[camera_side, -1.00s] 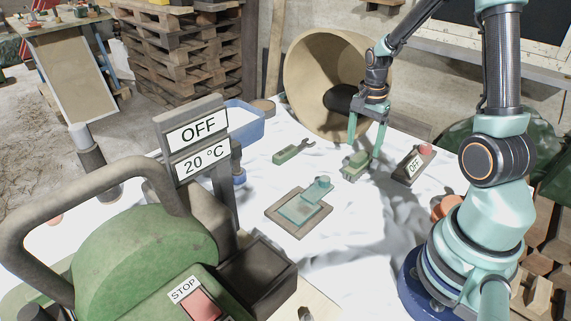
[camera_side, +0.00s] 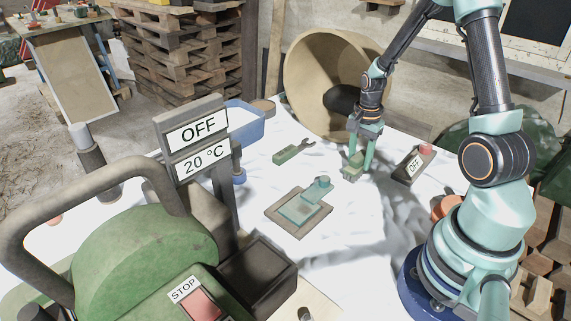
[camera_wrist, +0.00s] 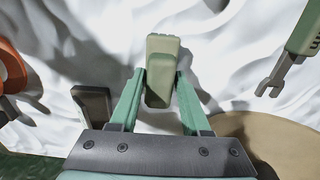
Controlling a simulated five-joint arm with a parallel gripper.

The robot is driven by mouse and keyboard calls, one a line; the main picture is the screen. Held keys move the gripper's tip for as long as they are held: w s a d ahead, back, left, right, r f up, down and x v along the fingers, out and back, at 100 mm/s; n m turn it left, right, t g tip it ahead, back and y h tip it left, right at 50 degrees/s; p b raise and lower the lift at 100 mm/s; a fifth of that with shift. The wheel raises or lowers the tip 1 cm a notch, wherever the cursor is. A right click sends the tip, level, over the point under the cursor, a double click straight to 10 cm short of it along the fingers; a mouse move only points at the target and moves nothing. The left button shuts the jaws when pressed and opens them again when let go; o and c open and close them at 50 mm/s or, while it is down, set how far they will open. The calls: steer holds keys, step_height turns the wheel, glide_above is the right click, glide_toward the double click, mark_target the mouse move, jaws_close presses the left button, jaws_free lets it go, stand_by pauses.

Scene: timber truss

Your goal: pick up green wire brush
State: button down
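The green wire brush (camera_side: 353,166) is a small pale green block with a darker underside, at the right part of the white-covered table. My gripper (camera_side: 360,156) points down over it, with its two teal fingers drawn close around it. In the wrist view the brush (camera_wrist: 162,72) lies between the fingertips of my gripper (camera_wrist: 160,80), which flank its two sides. The fingers look shut on it. Whether its underside still touches the sheet is hard to tell.
A green-handled wrench (camera_side: 292,151) lies to the left. A large tan bowl (camera_side: 318,75) tilts behind. A brown tray with a pale green tool (camera_side: 299,212) lies in front.

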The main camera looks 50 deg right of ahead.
mark_target(360, 155)
steer(key=shift+r, duration=0.1)
step_height(360, 155, up, 20)
stand_by(0.7)
